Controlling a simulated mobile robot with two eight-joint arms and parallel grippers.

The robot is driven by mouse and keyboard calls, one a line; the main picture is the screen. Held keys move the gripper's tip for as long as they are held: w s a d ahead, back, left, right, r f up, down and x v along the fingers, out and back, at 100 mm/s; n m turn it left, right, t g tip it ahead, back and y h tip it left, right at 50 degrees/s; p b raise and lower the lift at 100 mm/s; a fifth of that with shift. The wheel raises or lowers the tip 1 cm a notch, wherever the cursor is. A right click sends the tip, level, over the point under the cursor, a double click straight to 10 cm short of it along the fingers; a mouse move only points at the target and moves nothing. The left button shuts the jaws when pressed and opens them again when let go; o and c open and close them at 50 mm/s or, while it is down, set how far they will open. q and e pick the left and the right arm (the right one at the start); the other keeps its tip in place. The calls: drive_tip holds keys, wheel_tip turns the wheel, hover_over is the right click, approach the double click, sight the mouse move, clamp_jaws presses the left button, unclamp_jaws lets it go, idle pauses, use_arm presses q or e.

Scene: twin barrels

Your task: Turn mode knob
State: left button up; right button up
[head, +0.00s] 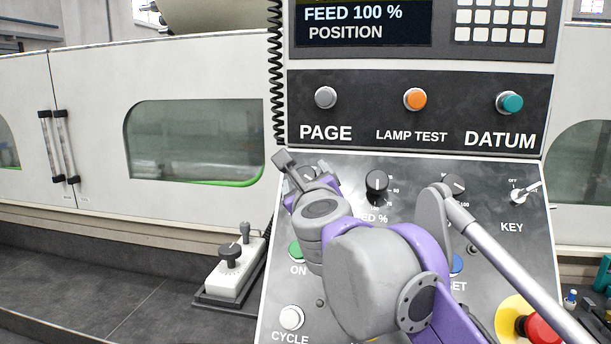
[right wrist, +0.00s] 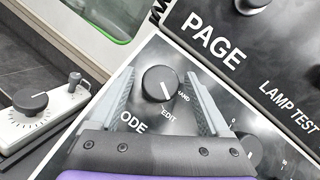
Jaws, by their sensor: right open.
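My right gripper (right wrist: 160,77) is open, with one grey finger on each side of the knob. I cannot tell whether either finger touches it. In the head view my right gripper (head: 304,175) is over the panel's upper left and mostly hides the knob. My left gripper is not in view.
The feed knob (head: 376,183) is right of my gripper, with another small knob (head: 453,186) and the key switch (head: 518,195) beyond. The PAGE button (head: 325,97) is above. A green ON button (head: 296,252) is below.

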drive_tip(key=shift+w, duration=0.1)
clamp_jaws()
idle(0.4)
